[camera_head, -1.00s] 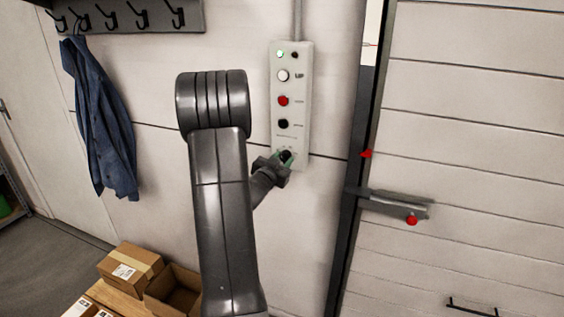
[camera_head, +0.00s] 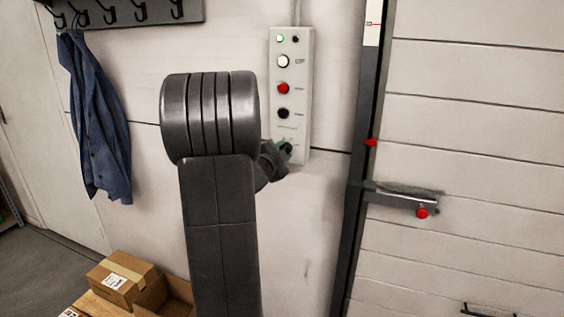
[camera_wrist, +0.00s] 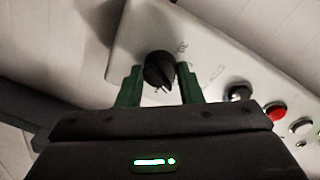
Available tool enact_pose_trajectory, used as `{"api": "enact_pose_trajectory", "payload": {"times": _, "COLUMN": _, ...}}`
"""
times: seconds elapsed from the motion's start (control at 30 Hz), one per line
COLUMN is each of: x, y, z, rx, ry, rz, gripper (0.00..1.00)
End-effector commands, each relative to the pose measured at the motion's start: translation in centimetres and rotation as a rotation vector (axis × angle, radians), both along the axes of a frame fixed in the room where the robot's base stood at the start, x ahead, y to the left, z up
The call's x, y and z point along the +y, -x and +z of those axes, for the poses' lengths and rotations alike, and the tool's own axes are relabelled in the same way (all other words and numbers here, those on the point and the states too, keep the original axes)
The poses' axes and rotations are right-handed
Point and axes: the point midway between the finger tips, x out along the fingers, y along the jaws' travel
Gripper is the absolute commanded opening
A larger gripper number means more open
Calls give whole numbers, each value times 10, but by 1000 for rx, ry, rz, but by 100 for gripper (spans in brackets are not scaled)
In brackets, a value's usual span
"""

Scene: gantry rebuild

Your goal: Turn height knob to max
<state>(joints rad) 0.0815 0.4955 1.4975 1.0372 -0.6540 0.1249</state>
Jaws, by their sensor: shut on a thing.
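The height knob is a round black dial (camera_wrist: 159,70) at the bottom end of a pale control panel (camera_head: 290,95). In the head view the knob is mostly hidden by my gripper (camera_head: 284,150). In the wrist view my gripper (camera_wrist: 160,88) has its two green fingers on either side of the knob, shut on it. A pointer ridge shows on the knob's face, and faint scale marks are printed beside it on the panel. I cannot read which mark it points to.
Above the knob the panel carries a black button (camera_head: 283,113), a red button (camera_head: 283,88), a white button (camera_head: 283,61) and a lit green lamp (camera_head: 280,38). A door handle (camera_head: 405,198) is at right. Cardboard boxes (camera_head: 125,281) stand at lower left, beneath a blue jacket (camera_head: 97,120).

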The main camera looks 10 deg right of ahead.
Motion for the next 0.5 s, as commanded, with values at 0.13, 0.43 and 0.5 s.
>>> {"api": "enact_pose_trajectory", "payload": {"times": 0.13, "x": -1, "y": 0, "z": -4, "rx": -81, "ry": -117, "rz": 0, "gripper": 10}}
{"api": "enact_pose_trajectory", "payload": {"times": 0.43, "x": -1, "y": 1, "z": -3, "rx": -235, "ry": -345, "rz": 0, "gripper": 10}}
{"api": "enact_pose_trajectory", "payload": {"times": 0.5, "x": -1, "y": 1, "z": -3, "rx": -267, "ry": -394, "rz": -1, "gripper": 10}}
